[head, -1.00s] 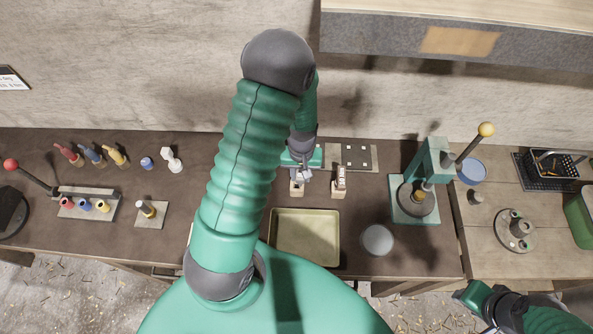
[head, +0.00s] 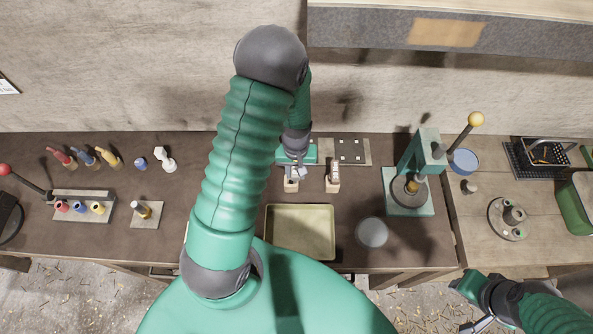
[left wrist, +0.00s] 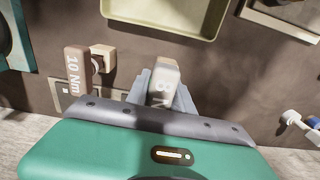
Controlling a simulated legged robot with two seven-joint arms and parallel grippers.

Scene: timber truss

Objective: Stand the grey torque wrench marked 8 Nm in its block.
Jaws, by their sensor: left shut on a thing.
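My left gripper (head: 297,171) is shut on the grey torque wrench (left wrist: 162,92), whose face shows an 8 in the left wrist view. A small pale wooden block (head: 291,186) is directly below or just in front of this gripper in the head view. Whether the wrench's lower end is in the block is hidden. The 10 Nm wrench (left wrist: 75,70) stands beside it, at a second wooden block (head: 334,187). My right gripper (head: 477,325) hangs at the lower right, off the bench; its jaws are too small to read.
An olive tray (head: 301,232) and a round grey disc (head: 372,232) lie in front of the blocks. A plate with dark squares (head: 351,151) is behind. A teal press (head: 410,195) stands to the right. Coloured tools (head: 97,156) stand at the left.

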